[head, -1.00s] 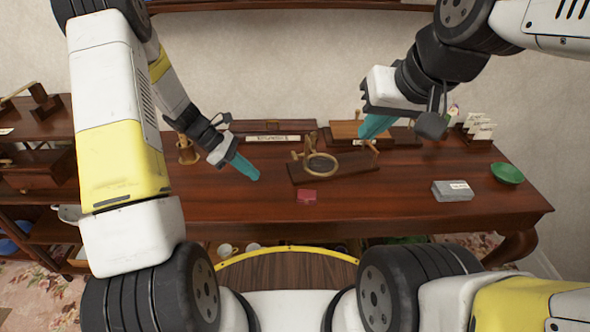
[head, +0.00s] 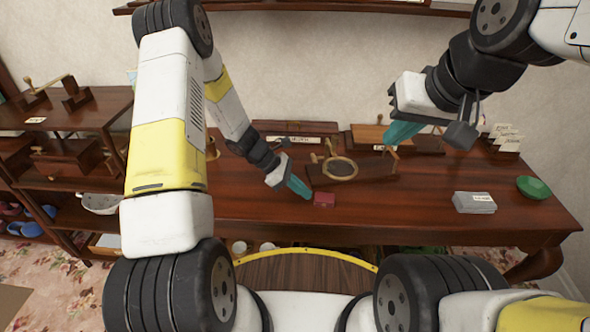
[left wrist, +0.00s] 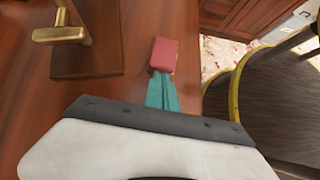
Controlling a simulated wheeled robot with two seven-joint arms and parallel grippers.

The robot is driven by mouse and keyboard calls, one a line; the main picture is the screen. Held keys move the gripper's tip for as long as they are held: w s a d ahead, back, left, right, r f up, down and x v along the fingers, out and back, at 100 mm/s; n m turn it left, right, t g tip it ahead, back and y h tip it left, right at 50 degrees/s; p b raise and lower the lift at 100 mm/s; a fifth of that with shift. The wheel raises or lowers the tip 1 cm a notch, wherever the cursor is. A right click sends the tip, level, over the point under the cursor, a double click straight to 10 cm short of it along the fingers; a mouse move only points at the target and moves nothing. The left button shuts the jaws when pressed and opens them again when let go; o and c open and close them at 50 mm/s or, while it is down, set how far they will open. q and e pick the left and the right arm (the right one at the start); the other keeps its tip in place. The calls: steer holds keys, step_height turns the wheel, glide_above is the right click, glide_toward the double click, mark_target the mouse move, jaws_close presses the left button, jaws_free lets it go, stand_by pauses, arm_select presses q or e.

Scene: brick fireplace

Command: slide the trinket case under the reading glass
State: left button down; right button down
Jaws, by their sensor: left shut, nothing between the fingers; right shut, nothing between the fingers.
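The trinket case is a small red box (head: 324,199) near the table's front edge; it also shows in the left wrist view (left wrist: 163,55). The reading glass (head: 341,168) is a brass ring on a dark wooden base, behind the case and a little to the right. Part of its brass stand and base (left wrist: 88,50) shows in the left wrist view. My left gripper (head: 304,192) is shut and empty, its teal fingertips just left of the case, very close; I cannot tell whether they touch. My right gripper (head: 390,138) is shut and empty, raised above the back right of the table.
A grey box (head: 474,203) and a green bowl (head: 533,187) stand on the table's right part. Wooden boxes line the back. White cards (head: 503,138) stand at the back right. A shelf unit (head: 62,124) is on the left. The table between case and grey box is clear.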

mark_target(323, 197)
arm_select(q)
steer(key=shift+d, duration=0.25)
steer(key=d, duration=0.4)
steer(key=shift+s, duration=0.2)
